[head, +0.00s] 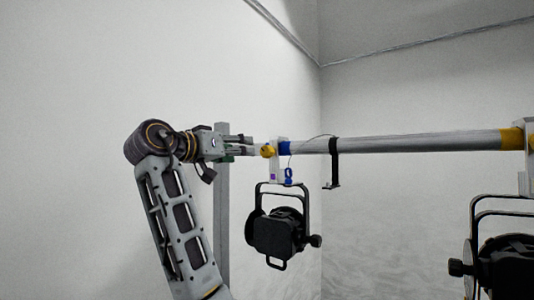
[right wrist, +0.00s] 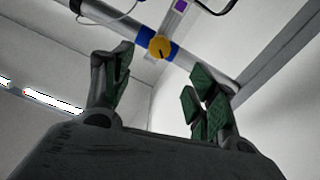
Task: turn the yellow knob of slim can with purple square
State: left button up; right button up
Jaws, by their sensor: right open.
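The slim black can (head: 278,235) hangs by its yoke from a pale clamp with a purple square (head: 273,176). Its yellow knob (head: 267,152) sits at the clamp, by the blue band at the pipe's left end. In the right wrist view the yellow knob (right wrist: 160,47) shows its face with a dark slot, and the purple square (right wrist: 181,5) is at the top edge. My right gripper (head: 248,146) is open and empty, just left of the knob. In its own view, the green-padded fingers (right wrist: 160,85) are apart with the knob ahead between them, not touching it. My left gripper is not in view.
The grey pipe (head: 420,143) runs right. Another black can (head: 505,268) hangs at right near a yellow band (head: 512,138). A grey post (head: 222,220) stands behind my arm.

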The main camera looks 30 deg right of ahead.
aim_at(264, 152)
jog(key=shift+d, duration=0.15)
jog(key=shift+p+x, duration=2)
jog(key=shift+x, duration=4.75)
jog(key=c, duration=1)
jog(key=shift+c, duration=0.2)
jog(key=shift+m, duration=0.4)
jog(key=shift+m+b, duration=0.75)
jog(key=shift+m, duration=0.35)
jog(key=shift+m+b, duration=0.45)
jog(key=shift+m, duration=0.95)
